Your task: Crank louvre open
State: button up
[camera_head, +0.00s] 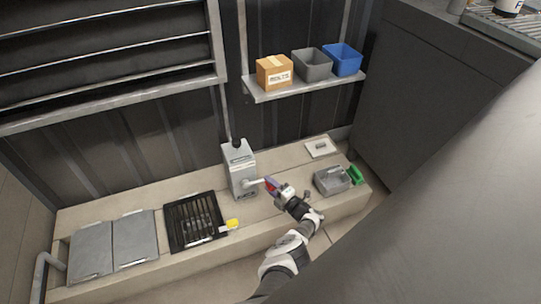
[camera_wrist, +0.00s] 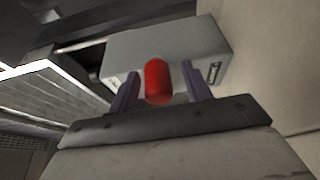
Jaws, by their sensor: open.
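A grey crank box (camera_head: 238,168) stands on the concrete ledge, with a rod running up from its top along the wall. Its crank arm (camera_head: 254,183) points right and ends in a red knob (camera_wrist: 157,82). My gripper (camera_head: 272,187) is at the knob; in the wrist view its two purple fingers (camera_wrist: 160,92) stand apart, one on each side of the red knob. I cannot tell whether either finger touches it. The box face (camera_wrist: 190,50) shows behind the knob. The louvre (camera_head: 110,45) is on the wall at upper left, with dark slats.
On the ledge (camera_head: 290,165) are a black grate (camera_head: 194,222) with a yellow tag (camera_head: 232,224), grey cover plates (camera_head: 112,245), a grey bin (camera_head: 331,181) and a green item (camera_head: 356,174). A shelf (camera_head: 305,87) above holds a cardboard box (camera_head: 274,71) and two bins.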

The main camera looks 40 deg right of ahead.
jog(key=s+d+p, duration=0.1)
jog(key=s+p, duration=0.2)
jog(key=s, duration=1)
jog(key=shift+s+d+p, duration=0.25)
jog(key=shift+s+p, duration=0.1)
